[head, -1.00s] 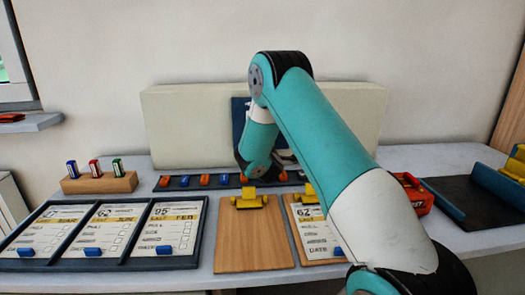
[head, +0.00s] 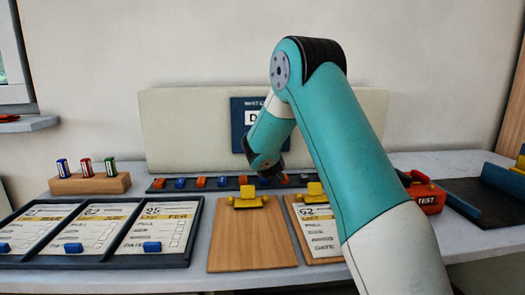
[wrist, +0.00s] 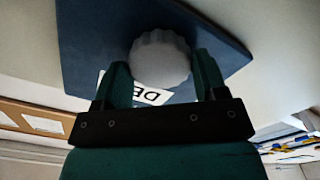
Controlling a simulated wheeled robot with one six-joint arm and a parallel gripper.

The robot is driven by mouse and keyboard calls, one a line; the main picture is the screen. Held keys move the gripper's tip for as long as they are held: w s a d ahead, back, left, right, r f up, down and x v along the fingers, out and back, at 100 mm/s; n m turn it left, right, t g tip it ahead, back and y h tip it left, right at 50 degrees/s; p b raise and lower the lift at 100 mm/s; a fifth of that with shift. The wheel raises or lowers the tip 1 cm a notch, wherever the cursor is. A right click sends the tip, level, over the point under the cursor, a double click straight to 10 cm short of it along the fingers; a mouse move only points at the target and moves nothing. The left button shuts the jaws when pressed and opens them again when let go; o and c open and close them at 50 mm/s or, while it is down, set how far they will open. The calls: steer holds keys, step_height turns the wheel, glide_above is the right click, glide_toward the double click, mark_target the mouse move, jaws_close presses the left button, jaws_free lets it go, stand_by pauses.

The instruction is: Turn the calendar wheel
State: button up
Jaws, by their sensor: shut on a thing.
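The calendar wheel (wrist: 160,62) is a pale grey knob with a scalloped rim on a dark blue panel (wrist: 85,42) in the wrist view. My gripper (wrist: 163,68) has one green finger on each side of it and is shut on it. A white card (wrist: 150,93) with dark letters, partly hidden by my gripper, shows beside the wheel. In the head view the blue panel (head: 238,112) stands against the pale backboard, with part of its lettered card visible. My arm hides the rest of the panel and the wheel there.
A row of red and blue pieces (head: 200,182) lies below the backboard (head: 185,120). Clipboards (head: 252,235) and a dark tray of cards (head: 108,205) fill the front. A wooden block with three stamps (head: 90,184) stands left, a red box (head: 425,197) right.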

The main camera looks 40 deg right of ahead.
steer(key=shift+f+m, duration=0.1)
steer(key=shift+m, duration=0.3)
steer(key=o, duration=0.9)
steer(key=shift+o, duration=0.2)
steer(key=b+v, duration=0.6)
steer(key=v, duration=1.1)
steer(key=shift+s+a, duration=0.15)
steer(key=shift+s, duration=0.05)
